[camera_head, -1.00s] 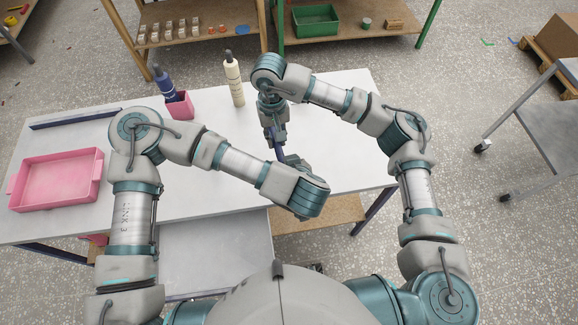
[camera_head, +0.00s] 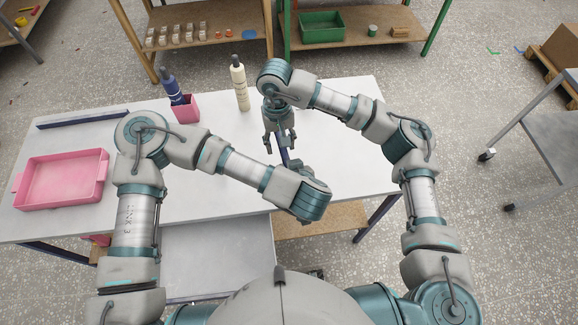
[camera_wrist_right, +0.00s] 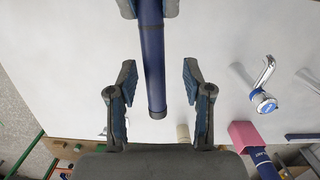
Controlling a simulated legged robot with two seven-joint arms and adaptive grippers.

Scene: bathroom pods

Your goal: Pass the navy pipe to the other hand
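The navy pipe (camera_wrist_right: 152,55) shows in the right wrist view, running down from the top edge to a dark end ring. In the head view a short piece of the pipe (camera_head: 284,156) shows between my two grippers. My right gripper (camera_head: 281,141) is open, its fingers spread on either side of the pipe's free end with gaps between. My left gripper (camera_wrist_right: 149,8) shows only as fingertips at the top of the right wrist view, pressed against both sides of the pipe. In the head view my left wrist hides most of it.
The white table (camera_head: 225,190) holds a pink tray (camera_head: 62,180), a long navy bar (camera_head: 84,119), a pink cup (camera_head: 186,109) with a navy bottle (camera_head: 171,86), and a cream bottle (camera_head: 240,85). A chrome faucet (camera_wrist_right: 263,88) shows in the wrist view. The table's right side is clear.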

